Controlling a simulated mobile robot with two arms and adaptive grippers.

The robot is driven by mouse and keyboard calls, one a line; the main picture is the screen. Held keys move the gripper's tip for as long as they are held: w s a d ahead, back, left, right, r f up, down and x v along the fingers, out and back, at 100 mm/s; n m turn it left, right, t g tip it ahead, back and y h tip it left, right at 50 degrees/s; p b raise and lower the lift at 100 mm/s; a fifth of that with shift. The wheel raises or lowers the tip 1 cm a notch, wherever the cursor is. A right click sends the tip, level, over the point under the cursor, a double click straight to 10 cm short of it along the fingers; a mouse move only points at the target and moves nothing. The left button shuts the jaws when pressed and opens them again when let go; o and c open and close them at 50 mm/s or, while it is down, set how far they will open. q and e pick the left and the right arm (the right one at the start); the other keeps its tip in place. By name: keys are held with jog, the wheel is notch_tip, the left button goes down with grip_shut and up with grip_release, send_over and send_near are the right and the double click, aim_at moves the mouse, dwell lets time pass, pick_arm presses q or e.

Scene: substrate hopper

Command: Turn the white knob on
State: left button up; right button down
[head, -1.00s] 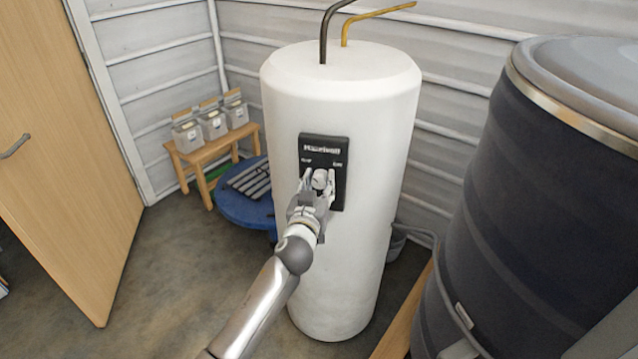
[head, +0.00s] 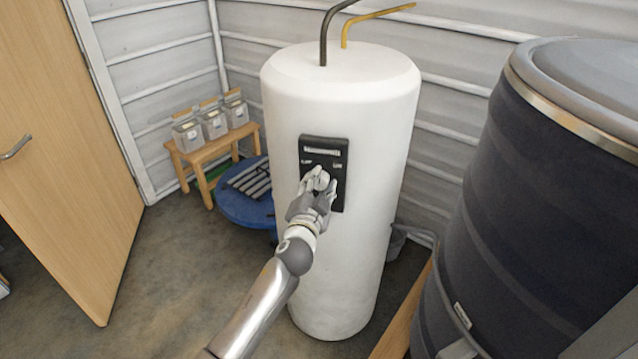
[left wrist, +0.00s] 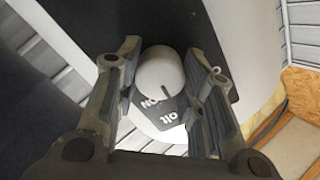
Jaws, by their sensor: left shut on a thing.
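The white knob (left wrist: 160,75) is round, with a dark mark on its rim. It sits on a black panel (head: 325,150) on the front of a white tank (head: 345,260). In the left wrist view, white lettering on the panel beside the knob appears upside down and tilted, with "ON" near the mark. My left gripper (head: 321,184) is at the panel, its fingers shut on the knob from both sides, as the left wrist view also shows (left wrist: 160,90). In the head view the fingers mostly hide the knob. My right gripper is not in view.
A large dark barrel (head: 500,220) stands close on the right. A wooden bench (head: 205,160) with several small grey containers (head: 213,123) and a blue round object (head: 245,205) are behind left. A wooden door (head: 60,150) stands at left. The floor (head: 180,260) before the bench is clear.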

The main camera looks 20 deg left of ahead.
pick_arm(q)
jog(key=m, duration=0.4)
jog(key=shift+p, duration=0.4)
jog(key=shift+m+p, duration=0.35)
jog(key=shift+m, duration=1.75)
jog(key=o, duration=1)
jog(key=shift+o, duration=0.2)
jog(key=shift+s, duration=0.1)
jog(key=s+d, duration=0.1)
jog(key=s, duration=1)
jog(key=shift+s, duration=0.4)
